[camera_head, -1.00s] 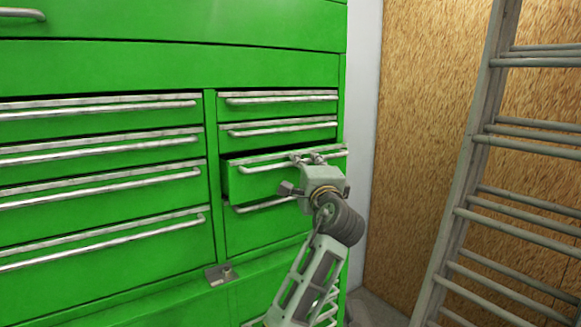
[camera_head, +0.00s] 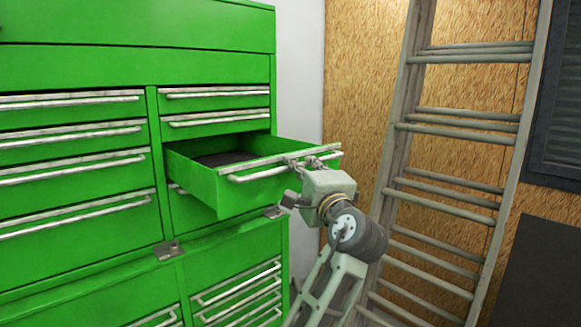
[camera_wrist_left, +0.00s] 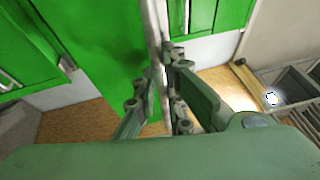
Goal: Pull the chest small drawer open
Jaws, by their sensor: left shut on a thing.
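The green chest (camera_head: 75,70) stands on the left of the head view. Its small drawer (camera_head: 245,190), in the right column, stands well out from the chest front, and its dark inside shows. My left gripper (camera_head: 307,163) is shut on the right part of the drawer's silver bar handle (camera_head: 262,174). In the left wrist view my gripper fingers (camera_wrist_left: 158,95) sit on both sides of the handle bar (camera_wrist_left: 155,35), with the green drawer front (camera_wrist_left: 105,60) beside them. My right gripper is not in view.
Closed drawers with silver handles (camera_head: 215,105) lie above and to the left of the open one. A metal ladder (camera_head: 450,130) leans at the right before a chipboard wall (camera_head: 355,80). A dark panel (camera_head: 545,270) stands at the far right.

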